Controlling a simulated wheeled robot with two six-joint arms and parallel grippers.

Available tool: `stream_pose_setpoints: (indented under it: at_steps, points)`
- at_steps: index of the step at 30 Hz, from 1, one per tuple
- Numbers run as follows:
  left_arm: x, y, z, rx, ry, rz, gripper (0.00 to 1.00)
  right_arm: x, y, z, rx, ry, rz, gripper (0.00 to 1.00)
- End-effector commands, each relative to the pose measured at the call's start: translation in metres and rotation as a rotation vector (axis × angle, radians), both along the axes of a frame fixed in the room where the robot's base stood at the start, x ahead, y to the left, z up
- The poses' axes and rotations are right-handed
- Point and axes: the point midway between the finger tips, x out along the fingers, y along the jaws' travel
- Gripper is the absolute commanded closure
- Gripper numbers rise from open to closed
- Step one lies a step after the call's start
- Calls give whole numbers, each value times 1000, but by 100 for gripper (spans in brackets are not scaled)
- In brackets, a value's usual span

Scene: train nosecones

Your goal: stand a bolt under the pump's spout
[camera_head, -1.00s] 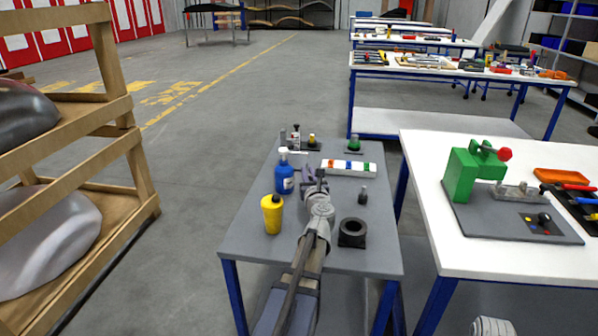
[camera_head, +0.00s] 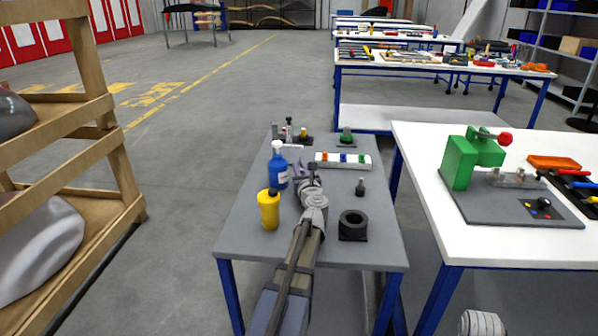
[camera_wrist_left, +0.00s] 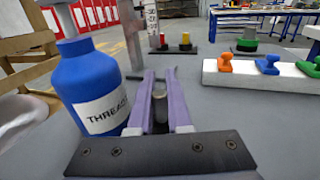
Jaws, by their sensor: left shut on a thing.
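The pump is a blue bottle (camera_head: 278,169) with a white top and a short spout pointing right, standing on the grey table. In the left wrist view the bottle (camera_wrist_left: 90,88) is at the left with its label facing me, its spout out of view. My left gripper (camera_head: 307,172) is just right of the bottle, low over the table. Its purple fingers (camera_wrist_left: 158,92) are shut on a small dark bolt (camera_wrist_left: 159,104), which looks upright and is partly hidden. Another dark bolt (camera_head: 360,187) stands on the table to the right.
A white tray with coloured pieces (camera_head: 343,160) lies behind. Small parts stand at the table's back edge. The table's right side has free room.

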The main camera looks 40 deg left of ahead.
Motion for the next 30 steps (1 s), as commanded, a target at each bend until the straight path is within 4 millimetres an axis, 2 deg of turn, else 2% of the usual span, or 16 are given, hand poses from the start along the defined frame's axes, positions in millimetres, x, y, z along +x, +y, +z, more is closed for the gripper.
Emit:
stream_pose_setpoints:
  at_steps: [6, 7, 15, 24, 30]
  points:
    - [0, 0, -4, 0, 0, 0, 100, 0, 0, -4, 0, 0, 0, 50]
    - [0, 0, -3, 0, 0, 0, 82, 0, 0, -3, 0, 0, 0, 50]
    - [0, 0, -2, 0, 0, 0, 54, 0, 0, -2, 0, 0, 0, 50]
    - [0, 0, 2, 0, 0, 0, 54, 0, 0, 2, 0, 0, 0, 50]
    - [-25, -27, 1, 0, 0, -3, 54, 0, 0, 1, 0, 0, 0, 50]
